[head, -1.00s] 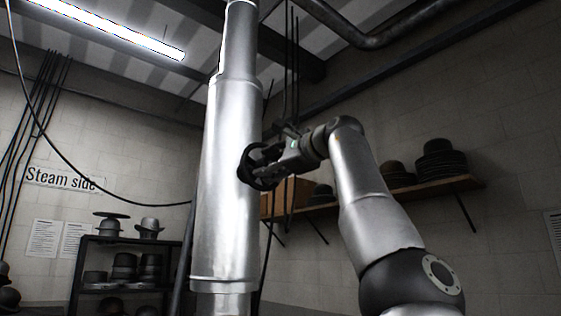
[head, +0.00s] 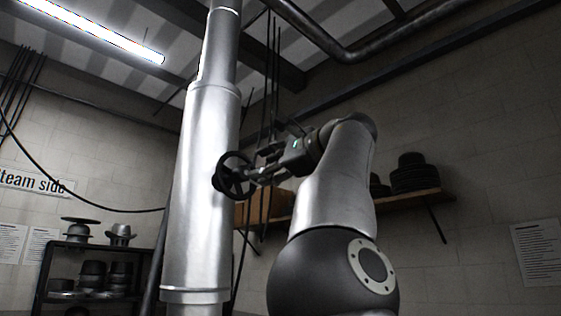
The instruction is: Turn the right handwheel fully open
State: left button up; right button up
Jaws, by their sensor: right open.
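A dark round handwheel (head: 221,181) with spokes sits on the right side of the tall silver steam column (head: 203,215), at about mid height. My right gripper (head: 258,166) is open at the right of the wheel. Its fingers point left toward the wheel and overlap the rim's right edge in the picture. I cannot tell whether they touch the rim. Nothing shows between the fingers. Part of the wheel's right side is hard to make out against the dark fingers. My left gripper is not in view.
A wooden wall shelf (head: 412,196) with dark hats is behind my right arm. A black rack (head: 44,262) with hats and hat blocks stands at lower left. Dark pipes and cables run overhead and behind the column. A "Steam side" sign (head: 35,181) hangs at left.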

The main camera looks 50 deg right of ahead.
jog(key=shift+s+a, duration=0.15)
jog(key=shift+s, duration=0.9)
jog(key=shift+s+a, duration=0.1)
jog(key=shift+s, duration=0.9)
jog(key=shift+f, duration=0.1)
